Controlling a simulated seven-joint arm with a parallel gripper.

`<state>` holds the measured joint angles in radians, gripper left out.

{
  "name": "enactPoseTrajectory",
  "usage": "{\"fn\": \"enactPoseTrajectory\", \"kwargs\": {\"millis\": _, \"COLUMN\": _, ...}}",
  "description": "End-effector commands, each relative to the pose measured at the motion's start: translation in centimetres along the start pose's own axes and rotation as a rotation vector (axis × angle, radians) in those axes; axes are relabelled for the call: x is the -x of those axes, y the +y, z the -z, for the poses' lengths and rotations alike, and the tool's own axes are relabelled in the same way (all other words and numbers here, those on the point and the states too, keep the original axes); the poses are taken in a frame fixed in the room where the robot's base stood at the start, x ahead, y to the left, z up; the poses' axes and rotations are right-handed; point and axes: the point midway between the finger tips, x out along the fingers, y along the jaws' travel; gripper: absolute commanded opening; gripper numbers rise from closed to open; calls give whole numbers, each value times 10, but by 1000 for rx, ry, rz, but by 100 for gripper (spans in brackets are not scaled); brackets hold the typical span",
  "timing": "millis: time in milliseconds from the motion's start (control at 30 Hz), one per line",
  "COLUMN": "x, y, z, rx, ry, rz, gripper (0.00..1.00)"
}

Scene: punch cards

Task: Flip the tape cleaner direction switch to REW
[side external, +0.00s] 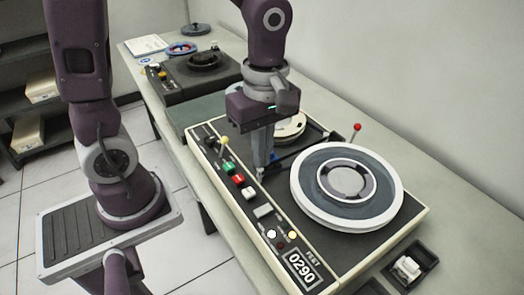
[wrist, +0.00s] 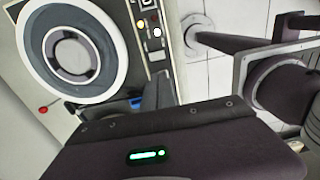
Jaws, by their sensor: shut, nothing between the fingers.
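The tape cleaner (side external: 400,222) is a cream-edged machine with a dark top, and a control strip runs along its near left side. A lever with a yellow knob (side external: 224,140) stands on that strip. Green (side external: 229,167), red (side external: 238,179) and white (side external: 250,193) buttons sit below it. My gripper (side external: 261,172) is shut and empty, pointing down beside the strip, right of the buttons. I cannot tell whether it touches anything. The direction switch and its lettering cannot be made out.
A large white-rimmed reel (side external: 390,205) fills the machine's right side, with a red-knobbed lever (side external: 357,127) behind it. A smaller reel (side external: 292,128) is partly hidden by my gripper. A counter (side external: 301,268) reads 0290. Another dark deck (side external: 185,85) stands farther back.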

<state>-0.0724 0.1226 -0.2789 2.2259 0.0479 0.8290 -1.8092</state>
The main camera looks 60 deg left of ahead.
Motion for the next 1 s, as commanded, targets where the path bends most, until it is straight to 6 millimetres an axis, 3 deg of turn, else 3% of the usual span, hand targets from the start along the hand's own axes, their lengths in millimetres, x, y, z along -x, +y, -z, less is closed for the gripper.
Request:
{"fn": "enactPoseTrajectory", "kwargs": {"millis": 633, "x": -5, "y": -12, "z": -3, "rx": -2, "ry": -7, "rz": -10, "gripper": 0}}
{"fn": "enactPoseTrajectory", "kwargs": {"millis": 767, "x": -25, "y": -12, "z": -3, "rx": -3, "ry": -8, "rz": -5, "gripper": 0}}
{"fn": "enactPoseTrajectory", "kwargs": {"millis": 1000, "x": -78, "y": -12, "z": -4, "rx": -6, "ry": -9, "rz": -4, "gripper": 0}}
